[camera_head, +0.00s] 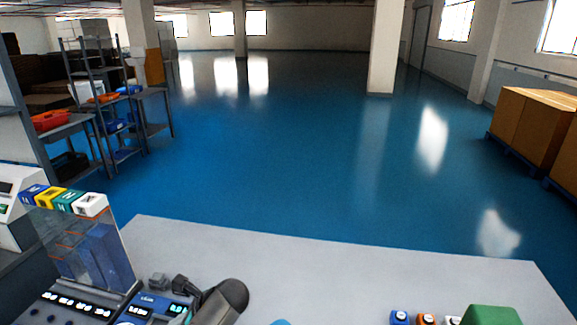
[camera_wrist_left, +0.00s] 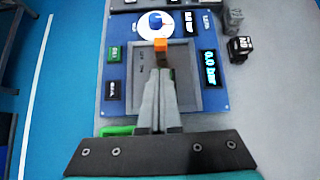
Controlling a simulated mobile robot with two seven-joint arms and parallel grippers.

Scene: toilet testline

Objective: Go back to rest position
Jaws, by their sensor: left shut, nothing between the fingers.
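My left gripper (camera_wrist_left: 162,75) is in the left wrist view with its two fingers together and nothing between them. It is above a blue panel (camera_wrist_left: 222,98) with a grey rectangular plate, a round white dial and a lit display reading bar. A small orange piece (camera_wrist_left: 160,44) shows just beyond the fingertips. Whether the tips touch the panel cannot be told. In the head view, a dark grey rounded part of my arm is at the bottom beside the blue panel (camera_head: 150,301). My right gripper is in neither view.
A grey table (camera_head: 330,270) fills the front. A clear-sided dispenser (camera_head: 95,250) with coloured blocks on top stands at left. Small cubes (camera_head: 425,319) and a green object (camera_head: 491,316) are at the bottom right. Shelves (camera_head: 100,100) stand left, boxes (camera_head: 535,120) right. The blue floor is open.

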